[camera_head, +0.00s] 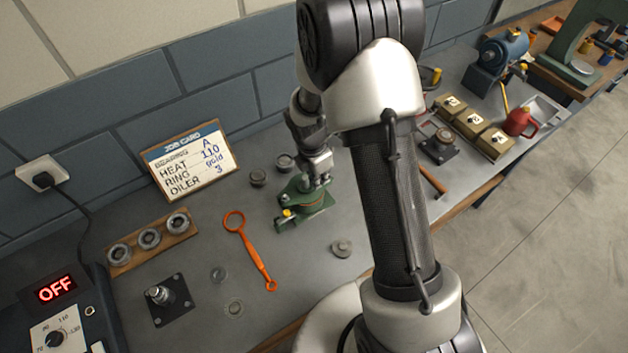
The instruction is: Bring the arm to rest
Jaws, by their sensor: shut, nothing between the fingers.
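My gripper (322,176) hangs from my arm, which crosses the middle of the view. It is shut and points down over a green casing (305,203) on the bench. The casing has a brass-coloured round part and a yellow piece on it. The fingertips are close to the casing's top; I cannot tell whether they touch it. My arm's large links hide part of the bench behind them.
The grey bench (200,260) carries an orange ring tool (249,250), a wooden board with ring parts (150,244), a post on a black plate (167,300) and a job card (190,160). Boxes (470,124) and a red oil can (519,121) stand right. A heater display reads OFF (55,290).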

